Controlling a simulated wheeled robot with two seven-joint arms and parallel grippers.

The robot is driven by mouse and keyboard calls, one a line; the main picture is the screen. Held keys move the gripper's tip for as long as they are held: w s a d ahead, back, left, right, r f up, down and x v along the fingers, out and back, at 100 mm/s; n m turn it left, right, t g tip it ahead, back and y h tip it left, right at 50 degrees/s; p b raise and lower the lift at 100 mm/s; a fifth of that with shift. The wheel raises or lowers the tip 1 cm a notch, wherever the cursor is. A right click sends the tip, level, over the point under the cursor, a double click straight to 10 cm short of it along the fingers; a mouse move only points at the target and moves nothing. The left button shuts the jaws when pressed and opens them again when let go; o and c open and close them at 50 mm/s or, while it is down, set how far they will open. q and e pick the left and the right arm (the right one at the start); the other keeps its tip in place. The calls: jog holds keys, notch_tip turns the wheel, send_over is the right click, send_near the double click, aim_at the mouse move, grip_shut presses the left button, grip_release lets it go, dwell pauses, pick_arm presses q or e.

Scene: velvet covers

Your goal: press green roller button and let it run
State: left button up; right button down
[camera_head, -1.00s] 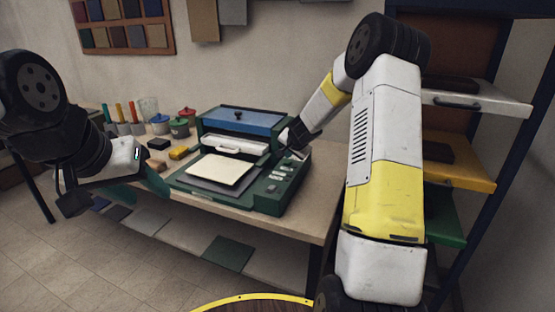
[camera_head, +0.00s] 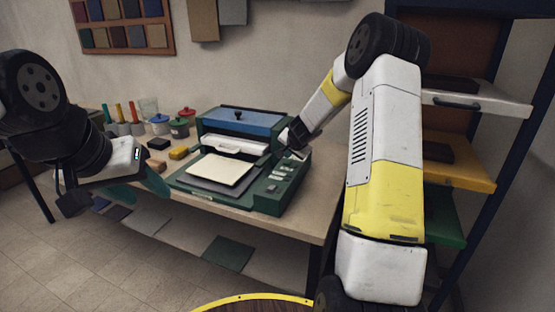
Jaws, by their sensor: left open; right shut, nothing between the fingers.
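The green press machine (camera_head: 268,199) stands on the workbench with a blue top (camera_head: 242,121) and a white roller-like bar (camera_head: 235,146) across its opening. A cream board (camera_head: 219,169) lies on a grey plate in front of the bar. The control panel (camera_head: 280,176) on the right side carries several small pale buttons; I cannot tell which is the green one. My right gripper (camera_head: 291,150) is shut and empty, pointing down at the rear of this panel; contact cannot be told. My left gripper (camera_head: 74,204) is open, off the bench's left front, away from the machine.
Pots, a yellow block (camera_head: 178,153) and a dark block (camera_head: 158,143) sit left of the machine. A teal piece (camera_head: 153,183) shows beside my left gripper. Shelves (camera_head: 458,174) stand at the right. The bench's right front corner (camera_head: 316,226) is bare.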

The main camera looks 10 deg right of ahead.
jog(key=shift+f, duration=0.15)
dwell(0.5)
jog(key=shift+f, duration=0.3)
